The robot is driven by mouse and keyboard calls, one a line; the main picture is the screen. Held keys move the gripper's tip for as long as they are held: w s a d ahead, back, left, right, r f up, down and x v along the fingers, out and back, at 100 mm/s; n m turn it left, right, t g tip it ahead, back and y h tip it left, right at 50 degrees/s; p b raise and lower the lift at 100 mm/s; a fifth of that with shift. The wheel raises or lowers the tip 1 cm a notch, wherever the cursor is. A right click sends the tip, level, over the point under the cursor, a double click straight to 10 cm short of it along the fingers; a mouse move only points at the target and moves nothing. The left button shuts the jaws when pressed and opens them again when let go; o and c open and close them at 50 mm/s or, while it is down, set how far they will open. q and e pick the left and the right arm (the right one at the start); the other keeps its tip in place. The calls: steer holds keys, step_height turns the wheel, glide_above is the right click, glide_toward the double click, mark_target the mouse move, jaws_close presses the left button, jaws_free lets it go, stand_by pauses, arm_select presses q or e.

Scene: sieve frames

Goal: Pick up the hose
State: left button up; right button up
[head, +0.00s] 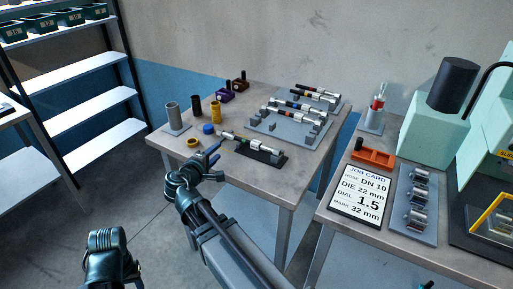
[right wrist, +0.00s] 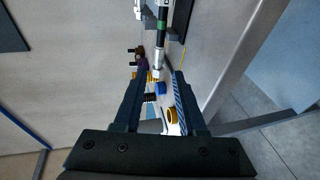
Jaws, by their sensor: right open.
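A short hose (head: 250,146) with metal end fittings and a green band lies on a dark stand near the front of the left table. My right gripper (head: 214,153) is open and empty beside the hose's left end, over the table's front edge. In the right wrist view, the hose (right wrist: 162,25) extends away just beyond the open right fingertips (right wrist: 156,74); the jaws are not around it. Other hoses (head: 297,107) lie on a grey rack behind. Part of my left arm shows at the lower left; its fingers do not show.
A blue cap (head: 208,129), yellow ring (head: 192,142), yellow cup (head: 215,112) and grey cylinder (head: 172,115) stand near the right gripper. A job card (head: 360,195) and orange tray (head: 374,155) lie on the right table. A gap separates the tables.

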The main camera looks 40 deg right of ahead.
steer(key=b, duration=0.2)
glide_toward(231, 137)
steer(key=x, duration=0.3)
steer(key=shift+d+f, duration=0.3)
steer(key=b+x, duration=0.1)
steer(key=x, duration=0.4)
steer(key=shift+w, duration=0.3)
steer(key=shift+r, duration=0.1)
jaws_close()
stand_by(0.8)
